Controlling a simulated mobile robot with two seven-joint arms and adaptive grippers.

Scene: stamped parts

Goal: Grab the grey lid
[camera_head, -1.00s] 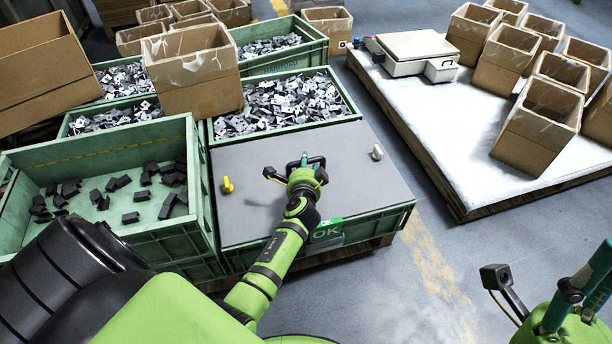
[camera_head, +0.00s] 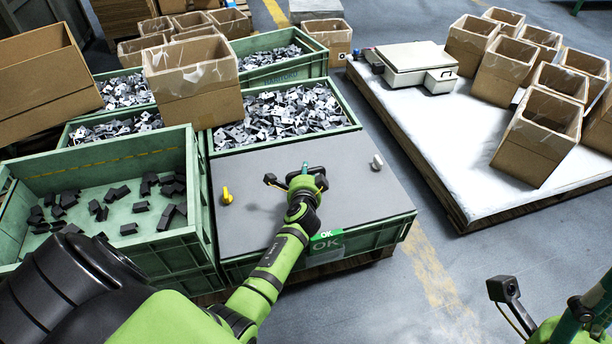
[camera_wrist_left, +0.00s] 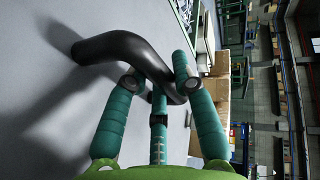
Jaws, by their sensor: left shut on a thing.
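The grey lid (camera_head: 345,150) lies flat on a green crate at the centre of the head view, with a yellow knob (camera_head: 227,196) at its left and a white knob (camera_head: 377,162) at its right. My left gripper (camera_head: 304,174) is over the middle of the lid. In the left wrist view its teal fingers (camera_wrist_left: 160,85) are closed on the lid's curved black handle (camera_wrist_left: 125,47), and the lid's grey surface (camera_wrist_left: 50,120) fills the left side. My right gripper (camera_head: 582,310) is only partly seen at the bottom right, away from the lid.
Open green crates with metal parts (camera_head: 285,110) stand behind the lid, and a crate with dark parts (camera_head: 120,240) stands left. A cardboard box (camera_head: 195,85) rests on the crates behind. A pallet (camera_head: 450,130) with a scale and boxes is at right. Floor between is clear.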

